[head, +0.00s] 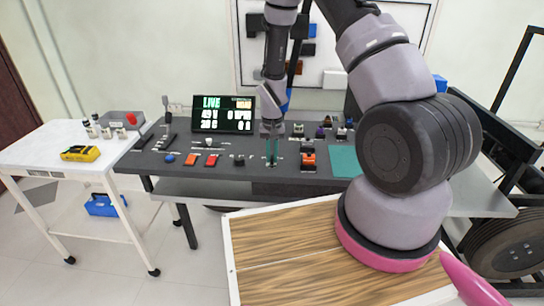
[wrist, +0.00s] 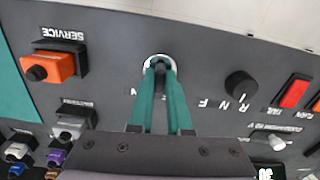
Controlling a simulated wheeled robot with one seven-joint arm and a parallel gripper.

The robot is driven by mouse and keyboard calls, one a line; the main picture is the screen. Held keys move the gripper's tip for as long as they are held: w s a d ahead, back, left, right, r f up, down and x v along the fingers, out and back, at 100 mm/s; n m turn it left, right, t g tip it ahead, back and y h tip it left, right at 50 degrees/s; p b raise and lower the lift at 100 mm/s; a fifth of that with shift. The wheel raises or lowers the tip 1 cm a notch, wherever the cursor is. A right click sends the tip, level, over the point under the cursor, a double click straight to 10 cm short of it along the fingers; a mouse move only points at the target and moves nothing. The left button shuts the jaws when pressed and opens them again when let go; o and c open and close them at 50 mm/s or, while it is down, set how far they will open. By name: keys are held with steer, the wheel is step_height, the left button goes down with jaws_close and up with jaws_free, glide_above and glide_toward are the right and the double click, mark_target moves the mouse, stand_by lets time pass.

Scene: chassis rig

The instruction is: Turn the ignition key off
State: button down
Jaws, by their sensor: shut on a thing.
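The ignition key switch shows in the wrist view as a round lock with a pale ring (wrist: 158,59) on the dark panel. My gripper (wrist: 160,66) has its two teal fingers shut on the key at that lock. The fingertips hide nearly all of the key, so I cannot tell its angle. In the head view my gripper (head: 271,163) points down at the front middle of the dark console (head: 225,175), and the key is too small to make out there.
A black R-N-F knob (wrist: 240,84) and a red rocker (wrist: 295,92) sit to one side of the lock in the wrist view. An orange SERVICE switch (wrist: 52,66) is on the other. A lit screen (head: 223,114) stands behind; a white cart (head: 60,148) is at left.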

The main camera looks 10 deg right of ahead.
mark_target(272, 157)
steer(key=n, duration=0.5)
stand_by(0.6)
steer(key=c, duration=0.9)
jaws_free()
steer(key=shift+o, duration=0.2)
step_height(272, 157, up, 11)
